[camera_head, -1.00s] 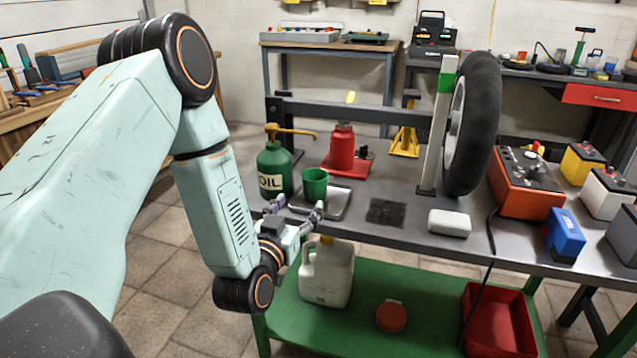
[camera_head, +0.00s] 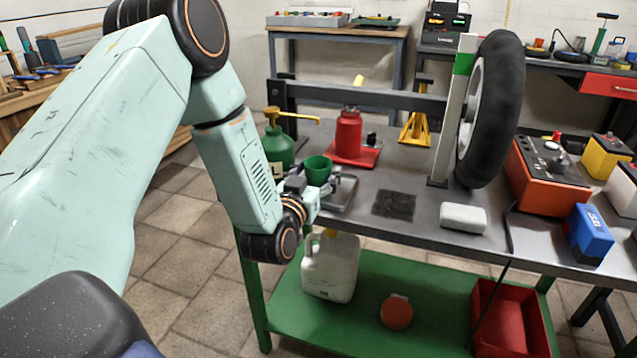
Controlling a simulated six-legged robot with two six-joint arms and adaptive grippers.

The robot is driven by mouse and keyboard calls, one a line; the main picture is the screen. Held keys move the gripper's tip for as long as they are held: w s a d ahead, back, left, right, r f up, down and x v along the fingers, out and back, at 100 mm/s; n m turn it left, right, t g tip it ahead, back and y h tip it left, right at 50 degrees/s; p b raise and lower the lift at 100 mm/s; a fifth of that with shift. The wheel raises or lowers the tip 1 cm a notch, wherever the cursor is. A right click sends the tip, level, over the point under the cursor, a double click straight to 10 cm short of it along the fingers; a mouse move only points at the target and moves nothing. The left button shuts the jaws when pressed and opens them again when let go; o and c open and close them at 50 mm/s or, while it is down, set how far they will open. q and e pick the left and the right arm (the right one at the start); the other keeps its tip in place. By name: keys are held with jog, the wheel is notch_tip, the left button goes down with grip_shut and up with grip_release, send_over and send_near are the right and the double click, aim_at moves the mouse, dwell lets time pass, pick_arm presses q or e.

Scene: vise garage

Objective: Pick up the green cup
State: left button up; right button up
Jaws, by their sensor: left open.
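The green cup (camera_head: 318,168) stands at the left end of the grey workbench top, on or beside a shallow metal tray (camera_head: 341,193). Its lower part is hidden by my left gripper (camera_head: 316,181). My left gripper is open, its fingers level with the cup and close in front of it. I cannot tell whether the fingers touch the cup or lie on both sides of it. My right gripper is not in view.
A green oil can (camera_head: 277,147) with a yellow spout stands just left of the cup. A red bottle (camera_head: 348,133) is behind it. A black mat (camera_head: 394,204) and a white block (camera_head: 463,218) lie to the right. A white jug (camera_head: 331,267) is on the green lower shelf.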

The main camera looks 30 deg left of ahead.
pick_arm(q)
jog(key=shift+w+a, duration=0.1)
jog(key=shift+w, duration=0.4)
jog(key=shift+w+a+f, duration=0.1)
jog(key=shift+w+a, duration=0.1)
jog(key=shift+w, duration=0.15)
jog(key=shift+d, duration=0.1)
jog(key=shift+c, duration=1.1)
jog(key=c, duration=0.7)
